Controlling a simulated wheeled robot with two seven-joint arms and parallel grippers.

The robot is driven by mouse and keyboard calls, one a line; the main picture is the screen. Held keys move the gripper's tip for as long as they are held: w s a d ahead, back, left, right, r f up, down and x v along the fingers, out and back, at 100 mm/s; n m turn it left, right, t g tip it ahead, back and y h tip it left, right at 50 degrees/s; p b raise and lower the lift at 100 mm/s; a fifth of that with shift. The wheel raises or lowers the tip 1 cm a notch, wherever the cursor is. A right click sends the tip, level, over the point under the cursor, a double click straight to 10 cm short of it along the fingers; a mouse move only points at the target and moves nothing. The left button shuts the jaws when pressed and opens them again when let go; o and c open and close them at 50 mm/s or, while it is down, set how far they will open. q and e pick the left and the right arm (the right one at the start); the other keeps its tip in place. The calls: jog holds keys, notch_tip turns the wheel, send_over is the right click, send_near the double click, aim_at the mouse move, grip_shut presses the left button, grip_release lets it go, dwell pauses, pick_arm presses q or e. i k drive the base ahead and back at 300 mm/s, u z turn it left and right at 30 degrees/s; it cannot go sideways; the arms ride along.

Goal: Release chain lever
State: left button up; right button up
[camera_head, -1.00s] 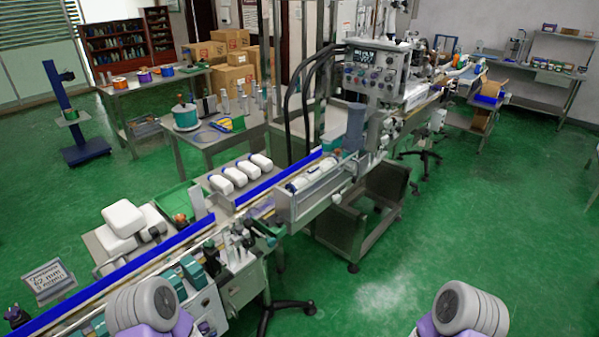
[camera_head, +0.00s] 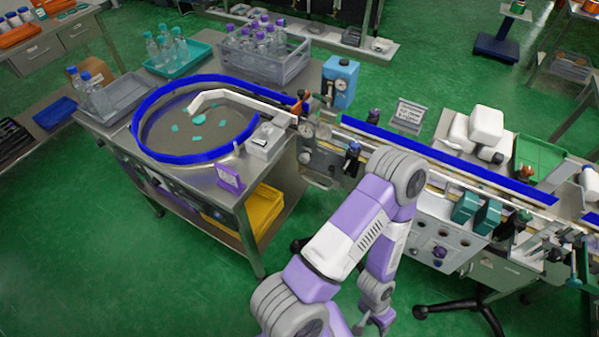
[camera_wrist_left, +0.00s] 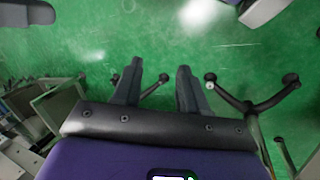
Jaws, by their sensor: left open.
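My left gripper (camera_head: 372,324) hangs low at the bottom of the head view, below my bent arm and in front of the conveyor. I cannot pick out the chain lever for certain. A dark blue-black handle (camera_head: 352,152) stands on the conveyor's near side, just left of my arm's elbow, and an orange-red part (camera_head: 301,104) sits by the turntable's exit. My gripper touches neither. My arm hides part of the conveyor's near side. My right gripper is not in view.
A round turntable with a blue rim (camera_head: 160,157) stands at left on a steel table. The blue-railed conveyor (camera_head: 450,160) runs right, with teal boxes (camera_head: 467,206) on its near side. A crate (camera_head: 262,72) of bottles stands behind. Green floor (camera_head: 130,260) is open at front left.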

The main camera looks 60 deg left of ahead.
aim_at(331, 167)
jog(key=u, duration=2.5)
jog(key=k, duration=0.65)
jog(key=u, duration=0.95)
jog(key=i, duration=1)
jog(key=z, duration=0.8)
jog(key=i, duration=0.4)
jog(key=z, duration=0.45)
